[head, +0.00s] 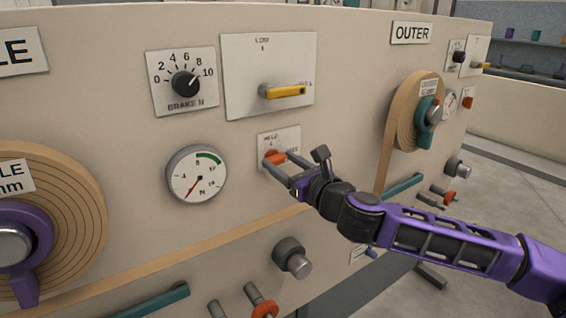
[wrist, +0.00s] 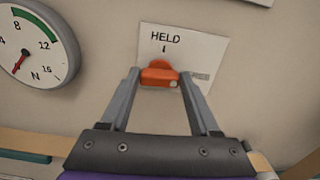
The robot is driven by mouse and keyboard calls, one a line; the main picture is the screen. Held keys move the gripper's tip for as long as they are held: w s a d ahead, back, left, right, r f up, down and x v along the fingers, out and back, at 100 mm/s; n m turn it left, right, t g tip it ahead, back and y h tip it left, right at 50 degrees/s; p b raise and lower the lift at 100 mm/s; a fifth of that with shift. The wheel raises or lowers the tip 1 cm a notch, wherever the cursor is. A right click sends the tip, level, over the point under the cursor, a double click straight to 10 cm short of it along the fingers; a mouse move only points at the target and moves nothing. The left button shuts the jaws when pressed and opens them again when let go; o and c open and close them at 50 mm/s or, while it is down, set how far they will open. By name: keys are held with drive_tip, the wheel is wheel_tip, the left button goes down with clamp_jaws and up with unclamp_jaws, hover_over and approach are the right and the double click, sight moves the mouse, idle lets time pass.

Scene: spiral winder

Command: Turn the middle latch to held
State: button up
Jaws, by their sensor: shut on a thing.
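The middle latch is a small orange knob (head: 273,156) on a white plate (head: 292,139) below the yellow lever. In the wrist view the latch (wrist: 158,77) lies across between my fingertips, with a pale dot on its right end. That end points right, toward the partly covered word FREE; the word HELD with a tick is above it on the plate (wrist: 208,50). My gripper (head: 276,160) reaches the latch from the lower right. It is shut on the latch, one finger at each end, as the wrist view also shows (wrist: 160,78).
A dial gauge (head: 196,175) is left of the latch. A yellow lever (head: 284,91) and a black brake knob (head: 185,84) sit above. A dark round knob (head: 289,252) sticks out below. A tan band (head: 170,248) runs across the panel under the latch.

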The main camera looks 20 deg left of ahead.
drive_tip(key=n, duration=0.4)
drive_tip(key=shift+p, duration=0.3)
drive_tip(key=n, duration=0.4)
drive_tip(key=shift+s+n, duration=0.1)
drive_tip(key=shift+n, duration=0.2)
drive_tip(key=n, duration=0.4)
drive_tip(key=shift+a+f, duration=0.1)
drive_tip(key=shift+n, duration=2.3)
drive_tip(key=o, duration=1.4)
drive_tip(key=shift+f, duration=0.1)
drive_tip(key=shift+c, duration=0.2)
drive_tip(key=shift+s, duration=0.1)
